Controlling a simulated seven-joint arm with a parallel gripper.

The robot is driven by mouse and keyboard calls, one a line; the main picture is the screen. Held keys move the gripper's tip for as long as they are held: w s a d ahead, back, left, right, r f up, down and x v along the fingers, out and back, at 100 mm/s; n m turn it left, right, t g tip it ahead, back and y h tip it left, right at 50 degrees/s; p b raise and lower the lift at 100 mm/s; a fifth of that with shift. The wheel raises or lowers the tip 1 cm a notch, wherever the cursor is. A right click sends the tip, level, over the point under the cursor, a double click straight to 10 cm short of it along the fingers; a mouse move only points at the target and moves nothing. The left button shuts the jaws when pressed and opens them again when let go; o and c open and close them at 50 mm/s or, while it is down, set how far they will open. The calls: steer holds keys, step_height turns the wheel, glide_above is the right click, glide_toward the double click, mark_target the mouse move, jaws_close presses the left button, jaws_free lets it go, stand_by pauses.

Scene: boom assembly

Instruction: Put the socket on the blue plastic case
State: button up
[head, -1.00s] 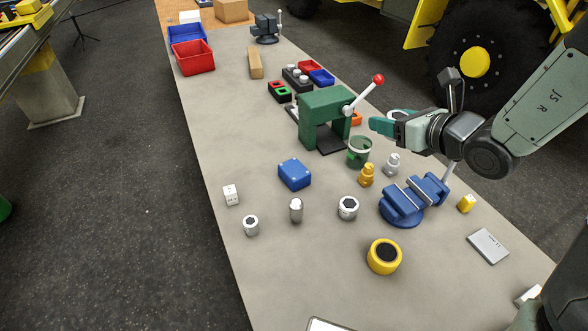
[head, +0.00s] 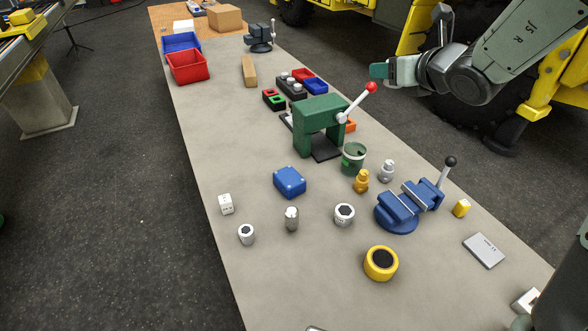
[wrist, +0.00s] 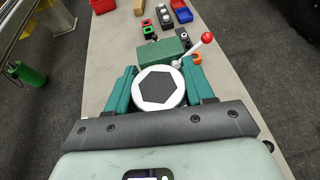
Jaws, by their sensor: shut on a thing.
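The blue plastic case (head: 290,182) lies closed on the grey bench, in front of the green press. My gripper (head: 385,71) is high above the right side of the bench, up and to the right of the case. In the wrist view its green fingers (wrist: 160,90) are shut on a round silver-white socket (wrist: 158,88) with a dark hexagonal opening facing the camera. The held socket is hidden or too small to tell in the head view. Two other hex-holed sockets, a larger one (head: 344,215) and a smaller one (head: 247,234), stand on the bench.
A green cup (head: 353,158), brass fitting (head: 361,181), blue vise (head: 408,207) and yellow round part (head: 381,263) are to the right. Bench left of the case is clear.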

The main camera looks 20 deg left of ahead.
steer(key=w+a+f+n+g+y, duration=0.2)
steer(key=a+f, duration=0.8)
steer(key=a, duration=0.1)
steer(key=n+g+y, duration=0.2)
steer(key=n, duration=0.1)
glide_above(286, 174)
step_height(286, 174, down, 18)
steer(key=shift+f, duration=0.2)
steer(key=shift+w+f, duration=0.1)
steer(key=shift+f, duration=2.15)
steer(key=shift+f, duration=0.1)
steer(key=o, duration=1.2)
steer(key=shift+h, duration=0.3)
steer(key=shift+c, duration=0.2)
